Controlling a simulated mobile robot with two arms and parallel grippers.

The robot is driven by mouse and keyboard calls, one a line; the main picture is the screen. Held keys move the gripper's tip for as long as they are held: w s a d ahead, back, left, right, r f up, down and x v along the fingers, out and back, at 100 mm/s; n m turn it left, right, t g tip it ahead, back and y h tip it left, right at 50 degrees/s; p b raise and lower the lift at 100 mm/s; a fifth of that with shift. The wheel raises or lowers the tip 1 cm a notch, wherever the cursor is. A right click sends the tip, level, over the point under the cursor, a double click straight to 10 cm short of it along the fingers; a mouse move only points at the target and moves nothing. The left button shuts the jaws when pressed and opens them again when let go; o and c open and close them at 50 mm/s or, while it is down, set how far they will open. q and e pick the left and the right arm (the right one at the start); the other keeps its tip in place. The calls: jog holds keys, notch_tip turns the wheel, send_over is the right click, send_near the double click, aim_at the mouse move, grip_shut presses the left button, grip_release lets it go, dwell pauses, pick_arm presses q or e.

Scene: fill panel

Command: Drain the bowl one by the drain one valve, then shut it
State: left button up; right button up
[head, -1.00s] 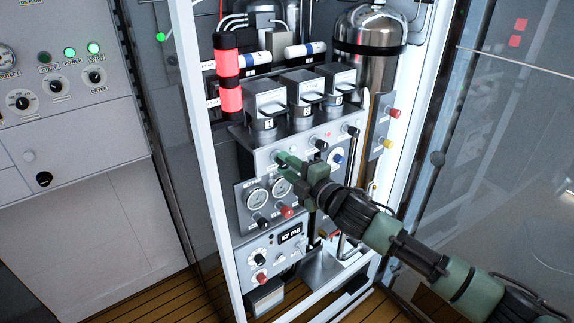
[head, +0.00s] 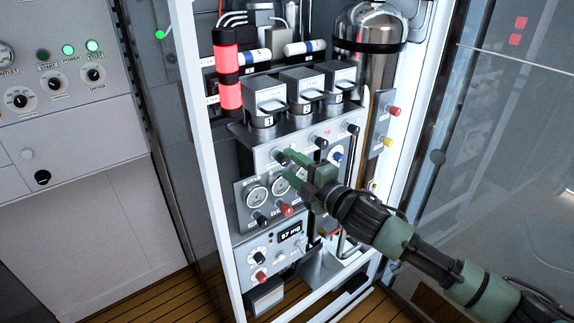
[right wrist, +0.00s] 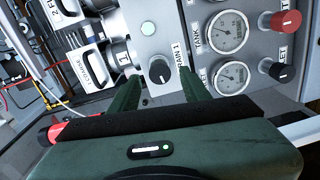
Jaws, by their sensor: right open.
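The drain one valve is a black round knob (right wrist: 160,70) with a white pointer line, beside a label partly reading "AIN 1", in the right wrist view. My right gripper (right wrist: 159,87) is open, its two green fingers on either side of the knob. Contact with the knob cannot be told. In the head view the right gripper (head: 283,161) reaches the panel front from the right and partly covers it. Bowl one (head: 265,97) is the leftmost of three lidded metal units, marked 1; its inside is hidden. My left gripper is not in view.
Two gauges (head: 257,197) and red and black knobs (head: 286,210) sit just below the gripper. Other black knobs (head: 320,143) line the panel to its right. The white cabinet frame (head: 212,180) stands at the left, and a steel cylinder (head: 370,60) behind at the right.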

jog(key=b+v, duration=0.1)
jog(key=v, duration=0.4)
jog(key=shift+s+d, duration=0.2)
jog(key=shift+s, duration=0.05)
jog(key=shift+w+f, duration=0.1)
